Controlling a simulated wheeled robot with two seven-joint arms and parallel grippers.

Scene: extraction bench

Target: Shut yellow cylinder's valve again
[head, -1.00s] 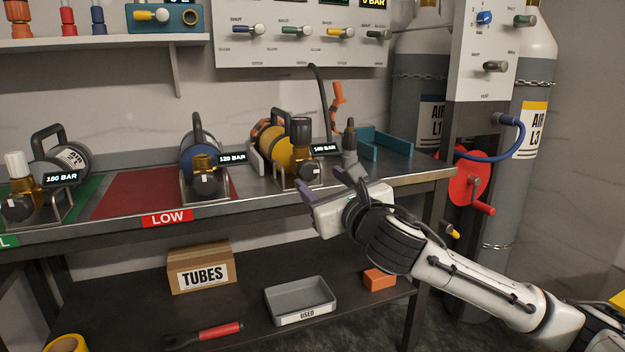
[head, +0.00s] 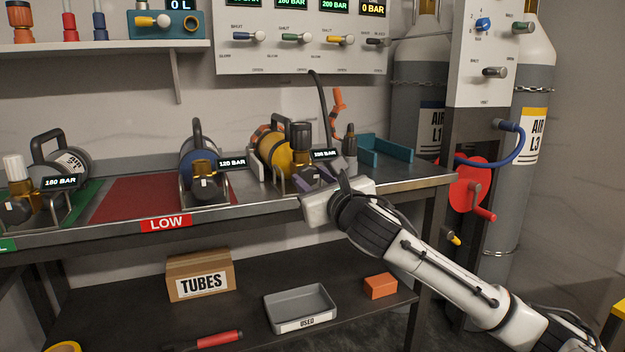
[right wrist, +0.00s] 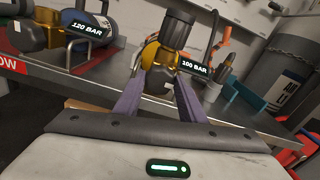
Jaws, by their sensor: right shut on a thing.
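The yellow cylinder (head: 270,147) lies in a wire cradle on the bench, with a brass valve body and a black upright knob (head: 301,134) on it. A tag (right wrist: 195,68) beside it reads 100 BAR in the right wrist view. My right gripper (head: 318,177) is at the front of this valve. In the right wrist view its purple fingers (right wrist: 157,88) stand on either side of the dark round front knob (right wrist: 158,79), shut on it. In the head view the gripper mostly hides that knob. My left gripper is not in view.
A grey nozzle (head: 349,143) stands just right of the valve, before a teal holder (head: 390,152).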

